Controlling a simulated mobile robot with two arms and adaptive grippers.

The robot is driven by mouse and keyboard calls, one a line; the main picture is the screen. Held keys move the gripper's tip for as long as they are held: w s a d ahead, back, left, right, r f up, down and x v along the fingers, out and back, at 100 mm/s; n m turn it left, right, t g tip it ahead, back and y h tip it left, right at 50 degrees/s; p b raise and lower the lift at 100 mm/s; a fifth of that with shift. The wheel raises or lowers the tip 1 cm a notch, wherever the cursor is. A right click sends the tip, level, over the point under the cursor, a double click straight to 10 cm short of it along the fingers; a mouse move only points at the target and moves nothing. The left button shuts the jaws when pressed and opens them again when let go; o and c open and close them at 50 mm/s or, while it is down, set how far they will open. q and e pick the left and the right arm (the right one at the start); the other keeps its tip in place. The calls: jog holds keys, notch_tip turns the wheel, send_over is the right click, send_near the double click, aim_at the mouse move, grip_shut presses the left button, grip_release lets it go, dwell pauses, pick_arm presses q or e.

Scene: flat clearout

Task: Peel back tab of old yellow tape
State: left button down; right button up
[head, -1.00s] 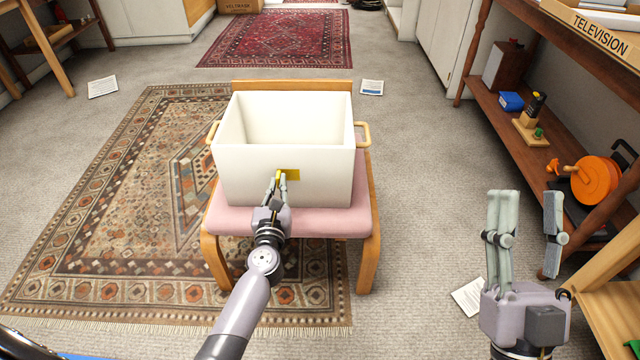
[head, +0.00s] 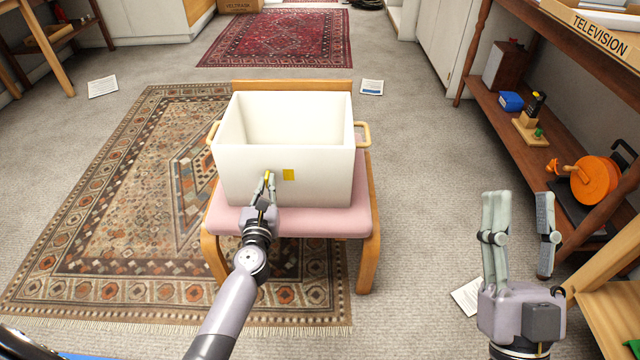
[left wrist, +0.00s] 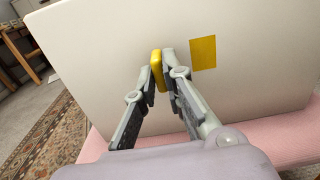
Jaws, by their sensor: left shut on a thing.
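A white open-topped box (head: 315,185) with wooden side handles stands on a pink-seated wooden chair. A yellow tape patch (head: 288,175) is on its front face; it also shows in the left wrist view (left wrist: 203,53). My left gripper (head: 268,178) is in front of that face, left of the patch. It is shut on a small yellow tab (left wrist: 156,68), which in the left wrist view sits apart from the patch, with bare white face between them. Whether the tab touches the box I cannot tell. My right gripper (head: 522,220) is open and empty at the lower right.
The chair (head: 365,235) stands partly on a patterned rug (head: 130,220). A wooden shelf unit (head: 535,130) with an orange reel (head: 594,180) is at the right. White papers (head: 372,87) lie on the grey carpet. The box looks empty inside.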

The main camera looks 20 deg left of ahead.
pick_arm(q)
jog(key=shift+s+a+f, duration=0.1)
jog(key=shift+s+a, duration=0.1)
jog(key=shift+a, duration=0.45)
jog(key=shift+s+a, duration=0.25)
jog(key=shift+a, duration=0.6)
pick_arm(e)
jog(key=shift+w+f, duration=0.2)
pick_arm(q)
jog(key=c, duration=1.5)
grip_release()
jog(key=shift+s+d, duration=0.1)
jog(key=v, duration=0.6)
jog(key=shift+s+d, duration=0.1)
jog(key=shift+s, duration=0.25)
pick_arm(e)
jog(key=shift+s+r+t+y, duration=0.3)
jog(key=shift+s+r+t, duration=0.1)
jog(key=shift+s+r, duration=0.3)
